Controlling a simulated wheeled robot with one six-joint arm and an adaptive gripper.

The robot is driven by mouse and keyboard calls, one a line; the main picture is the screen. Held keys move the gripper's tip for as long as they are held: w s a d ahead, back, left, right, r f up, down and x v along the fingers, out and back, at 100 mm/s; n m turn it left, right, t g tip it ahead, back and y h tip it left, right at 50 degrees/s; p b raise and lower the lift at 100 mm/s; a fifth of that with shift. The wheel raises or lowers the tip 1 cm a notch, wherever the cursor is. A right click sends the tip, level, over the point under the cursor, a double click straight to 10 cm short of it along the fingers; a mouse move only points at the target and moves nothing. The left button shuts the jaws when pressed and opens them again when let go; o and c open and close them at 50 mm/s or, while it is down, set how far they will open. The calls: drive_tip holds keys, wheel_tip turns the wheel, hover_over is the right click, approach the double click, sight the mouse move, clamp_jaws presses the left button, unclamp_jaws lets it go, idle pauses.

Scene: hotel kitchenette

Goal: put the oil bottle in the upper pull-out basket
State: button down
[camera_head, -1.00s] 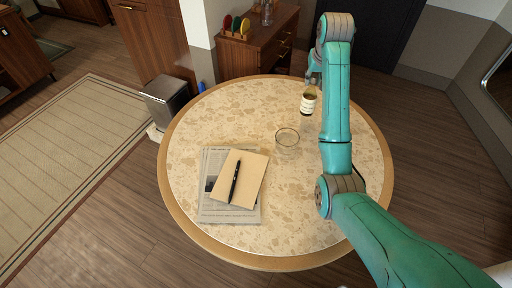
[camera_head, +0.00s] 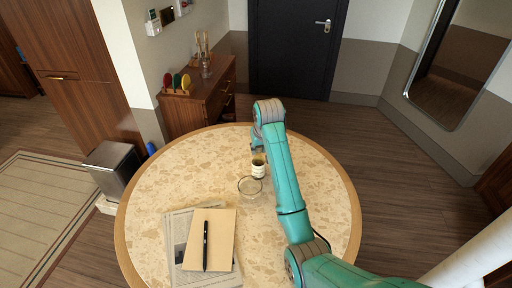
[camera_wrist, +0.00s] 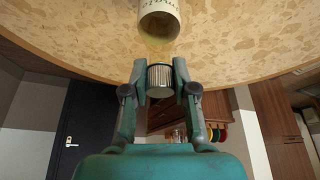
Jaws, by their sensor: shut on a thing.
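The oil bottle (camera_head: 258,170), with a pale label and yellowish oil, is at the round table, just behind a clear glass in the head view. My gripper (camera_wrist: 160,78) is shut on its ribbed grey cap, one finger on each side. In the wrist view the bottle's label (camera_wrist: 160,20) shows at the top, with the speckled tabletop behind it. I cannot tell whether the bottle's base touches the table. In the head view my gripper (camera_head: 257,149) is partly hidden by my arm. I cannot make out the upper pull-out basket in any view.
The round table (camera_head: 150,195) holds a clear glass (camera_head: 250,187), a newspaper (camera_head: 178,245), a tan notebook (camera_head: 222,240) and a black pen (camera_head: 205,245). A wooden cabinet (camera_head: 190,110) bearing coloured discs stands behind. A metal bin (camera_head: 112,165) stands left; floor is clear right.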

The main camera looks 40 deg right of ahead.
drive_tip(key=shift+f, duration=0.2)
drive_tip(key=c, duration=1.3)
unclamp_jaws()
drive_tip(key=shift+f, duration=0.1)
drive_tip(key=o, duration=0.4)
